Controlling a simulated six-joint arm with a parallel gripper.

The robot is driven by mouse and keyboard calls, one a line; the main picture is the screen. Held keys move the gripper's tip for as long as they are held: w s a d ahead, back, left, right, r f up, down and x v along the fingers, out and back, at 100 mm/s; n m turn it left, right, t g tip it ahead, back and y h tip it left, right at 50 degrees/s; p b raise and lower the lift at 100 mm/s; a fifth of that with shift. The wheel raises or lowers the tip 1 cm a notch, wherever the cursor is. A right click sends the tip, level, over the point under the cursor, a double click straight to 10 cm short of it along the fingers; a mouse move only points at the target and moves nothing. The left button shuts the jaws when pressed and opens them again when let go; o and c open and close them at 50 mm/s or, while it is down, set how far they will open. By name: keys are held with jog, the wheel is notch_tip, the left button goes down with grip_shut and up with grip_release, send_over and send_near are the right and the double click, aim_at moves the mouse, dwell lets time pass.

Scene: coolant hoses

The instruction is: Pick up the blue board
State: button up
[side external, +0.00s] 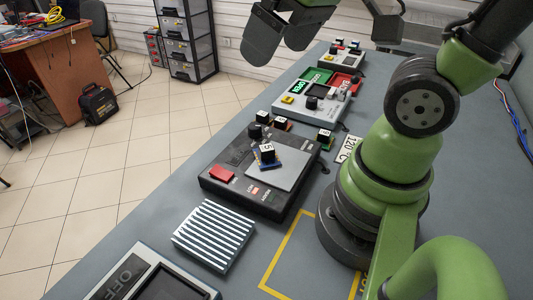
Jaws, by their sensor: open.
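The blue board (267,159) is small and carries a dark cube with a white mark on its face. It sits on the grey plate (284,170) of a black device with a red button. My gripper (279,50) is at the top of the side view, raised above the bench and well away from the blue board, toward the far end. Its two dark fingers are apart with nothing seen between them.
An orange board (282,126) and a green board (326,143) stand near the black device (232,188). A ribbed metal block (213,234) lies in front. A white device (296,108) with green and red trays stands farther back. A yellow outline (287,250) marks bare bench.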

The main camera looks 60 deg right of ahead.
jog(key=w+d+f+n+g+h, duration=0.1)
jog(key=w+d+f+n+g, duration=0.1)
jog(key=w+f+n+g, duration=0.4)
jog(key=n+h, duration=0.1)
jog(key=n, duration=0.3)
send_near(267, 147)
jog(key=shift+a, duration=0.15)
jog(key=shift+f, duration=0.35)
jog(key=f, duration=0.6)
jog(key=d+f, duration=0.1)
jog(key=f, duration=0.2)
jog(key=shift+s+f, duration=0.3)
jog(key=shift+s, duration=0.05)
jog(key=c, duration=1.1)
jog(key=shift+r, duration=0.1)
